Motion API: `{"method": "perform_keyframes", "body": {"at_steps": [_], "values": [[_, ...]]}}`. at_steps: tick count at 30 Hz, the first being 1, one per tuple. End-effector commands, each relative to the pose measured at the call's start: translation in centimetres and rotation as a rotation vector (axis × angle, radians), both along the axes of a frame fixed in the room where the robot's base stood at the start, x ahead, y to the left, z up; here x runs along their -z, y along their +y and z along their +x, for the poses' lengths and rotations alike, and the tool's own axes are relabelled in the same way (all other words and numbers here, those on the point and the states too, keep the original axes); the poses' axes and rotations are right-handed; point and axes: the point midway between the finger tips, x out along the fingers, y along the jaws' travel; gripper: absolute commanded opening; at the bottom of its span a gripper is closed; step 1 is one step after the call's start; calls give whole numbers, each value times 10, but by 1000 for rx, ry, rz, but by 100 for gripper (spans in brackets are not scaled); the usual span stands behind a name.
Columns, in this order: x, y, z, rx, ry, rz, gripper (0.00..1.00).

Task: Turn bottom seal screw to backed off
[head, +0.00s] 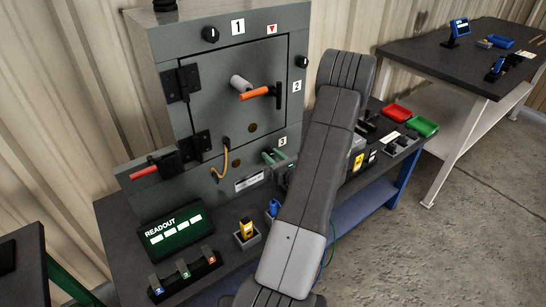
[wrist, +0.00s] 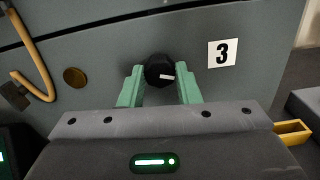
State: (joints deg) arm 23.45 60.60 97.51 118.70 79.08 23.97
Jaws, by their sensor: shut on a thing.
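The bottom seal screw is a round black knob (wrist: 159,70) on the grey enclosure's lower front, left of the label 3 (wrist: 222,53). Its white mark points to the right, tilted slightly down. My gripper (wrist: 160,82) has its two green fingers on either side of the knob, shut on it. In the head view my gripper (head: 270,157) is at the enclosure's lower right, and the knob is hidden there behind the fingers and arm. The label 3 also shows in the head view (head: 282,142).
The enclosure door (head: 210,115) is closed, with an orange-gripped handle (head: 255,93) jutting out. Other black knobs sit by label 1 (head: 210,35) and label 2 (head: 302,62). A yellow cable (wrist: 33,50) hangs left of my gripper. A readout box (head: 175,232) stands on the bench.

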Motion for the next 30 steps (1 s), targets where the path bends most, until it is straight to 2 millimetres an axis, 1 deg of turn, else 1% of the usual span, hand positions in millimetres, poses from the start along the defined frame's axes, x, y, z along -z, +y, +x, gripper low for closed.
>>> {"method": "perform_keyframes", "body": {"at_steps": [5,11,30], "values": [[2,0,0,0,-20,-25,7],[5,0,0,0,-80,-106,7],[8,1,-1,0,-427,-582,7]]}}
